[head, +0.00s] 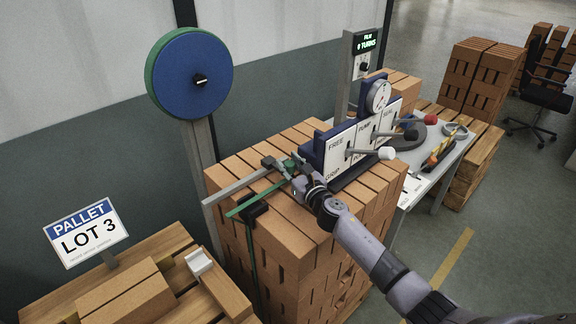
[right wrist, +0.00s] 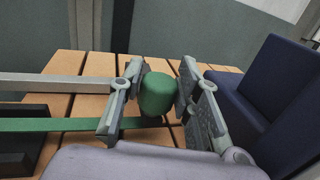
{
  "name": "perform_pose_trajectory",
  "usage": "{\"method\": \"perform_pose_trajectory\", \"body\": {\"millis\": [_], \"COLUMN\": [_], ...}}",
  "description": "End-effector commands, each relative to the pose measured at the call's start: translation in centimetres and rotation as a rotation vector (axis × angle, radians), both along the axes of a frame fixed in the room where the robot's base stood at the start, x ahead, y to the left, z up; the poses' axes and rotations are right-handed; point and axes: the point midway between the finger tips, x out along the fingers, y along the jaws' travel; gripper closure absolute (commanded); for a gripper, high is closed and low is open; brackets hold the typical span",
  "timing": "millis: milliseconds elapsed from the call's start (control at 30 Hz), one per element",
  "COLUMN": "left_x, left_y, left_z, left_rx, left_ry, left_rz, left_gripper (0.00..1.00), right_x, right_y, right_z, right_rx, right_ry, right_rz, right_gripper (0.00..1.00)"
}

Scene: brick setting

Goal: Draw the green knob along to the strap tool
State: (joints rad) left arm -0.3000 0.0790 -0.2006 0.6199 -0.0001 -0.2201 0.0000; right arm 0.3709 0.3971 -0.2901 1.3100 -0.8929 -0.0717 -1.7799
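The green knob (right wrist: 158,94) stands between the fingers of my right gripper (right wrist: 160,85), above the brick top; the pads lie close against both its sides. In the head view my right gripper (head: 283,166) is at the left end of the strap tool and partly covers the knob (head: 291,163). The strap tool (head: 345,150) is dark blue with white panels, levers and a round gauge, on the brick stack. Its blue side shows at the right of the right wrist view (right wrist: 275,85). My left gripper is not in view.
A green strap (head: 250,200) and a grey bar (head: 235,188) extend left over the brick stack (head: 285,240). A blue-and-green reel (head: 190,73) stands on a post behind. A pallet sign (head: 87,232) stands front left. A table (head: 440,160) with tools is at right.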

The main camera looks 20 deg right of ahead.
Motion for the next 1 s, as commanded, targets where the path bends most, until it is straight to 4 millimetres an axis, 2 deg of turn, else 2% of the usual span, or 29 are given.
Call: {"method": "perform_pose_trajectory", "body": {"millis": [233, 567, 767, 1000], "left_x": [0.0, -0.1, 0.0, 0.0], "left_y": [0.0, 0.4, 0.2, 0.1], "left_z": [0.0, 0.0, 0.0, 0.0], "left_rx": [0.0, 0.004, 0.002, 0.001], "left_ry": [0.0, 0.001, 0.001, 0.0], "left_rz": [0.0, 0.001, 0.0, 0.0], "left_gripper": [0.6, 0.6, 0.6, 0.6], "right_x": [0.0, -0.2, -2.8, -8.0], "right_y": [0.0, 0.0, -0.2, -0.7], "right_z": [0.0, 0.0, -0.1, -0.2], "right_rx": [-0.002, -0.004, -0.007, -0.005], "right_ry": [0.0, 0.0, 0.0, 0.003], "right_rz": [0.0, 0.001, 0.003, 0.002], "right_gripper": [0.51, 0.51, 0.51, 0.51]}}
